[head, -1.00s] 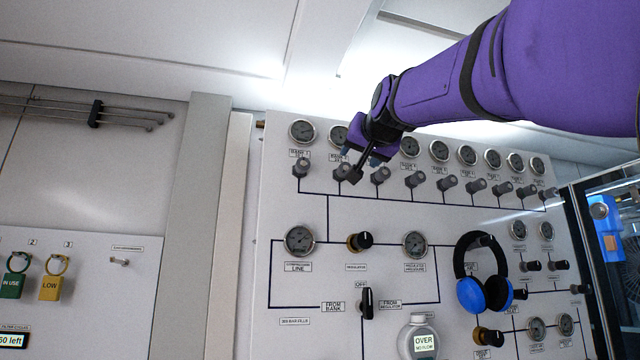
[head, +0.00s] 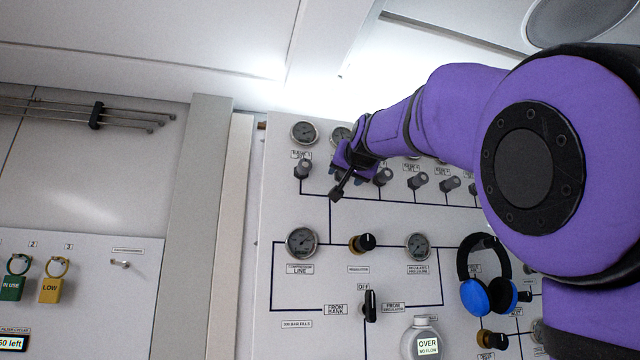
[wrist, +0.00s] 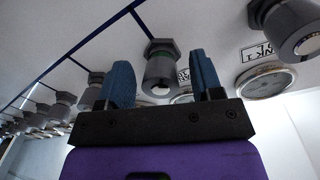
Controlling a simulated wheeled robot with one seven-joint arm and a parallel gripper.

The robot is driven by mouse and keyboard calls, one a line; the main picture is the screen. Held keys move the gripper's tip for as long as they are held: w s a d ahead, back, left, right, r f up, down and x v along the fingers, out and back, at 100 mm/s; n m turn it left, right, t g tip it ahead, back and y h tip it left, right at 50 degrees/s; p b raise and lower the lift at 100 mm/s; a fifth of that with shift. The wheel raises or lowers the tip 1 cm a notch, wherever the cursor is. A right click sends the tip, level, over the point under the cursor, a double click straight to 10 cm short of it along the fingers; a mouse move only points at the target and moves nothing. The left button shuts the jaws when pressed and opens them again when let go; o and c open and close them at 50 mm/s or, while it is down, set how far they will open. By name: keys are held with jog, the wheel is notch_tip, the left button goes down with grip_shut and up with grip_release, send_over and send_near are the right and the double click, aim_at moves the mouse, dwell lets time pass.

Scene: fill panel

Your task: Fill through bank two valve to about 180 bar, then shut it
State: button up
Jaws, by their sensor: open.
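The bank two valve is a grey knob on the sloping white panel (head: 300,210). In the head view my gripper (head: 350,176) and wrist hide it. In the wrist view a grey knob (wrist: 160,72), which looks to be this valve, stands between the two blue fingers. The fingers of my gripper (wrist: 162,88) are apart, with gaps to the knob on both sides. The bank two gauge (head: 340,134) is partly covered by my arm and its needle is too small to read.
The bank one valve (head: 303,169) is close on the left, the third valve (head: 382,177) close on the right. Below are the line gauge (head: 302,243), regulator knob (head: 363,242) and selector lever (head: 370,306). Blue headphones (head: 486,280) hang lower right.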

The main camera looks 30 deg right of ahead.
jog(key=shift+w+d, duration=0.1)
jog(key=shift+w, duration=0.1)
jog(key=c, duration=0.9)
jog(key=shift+m, duration=0.3)
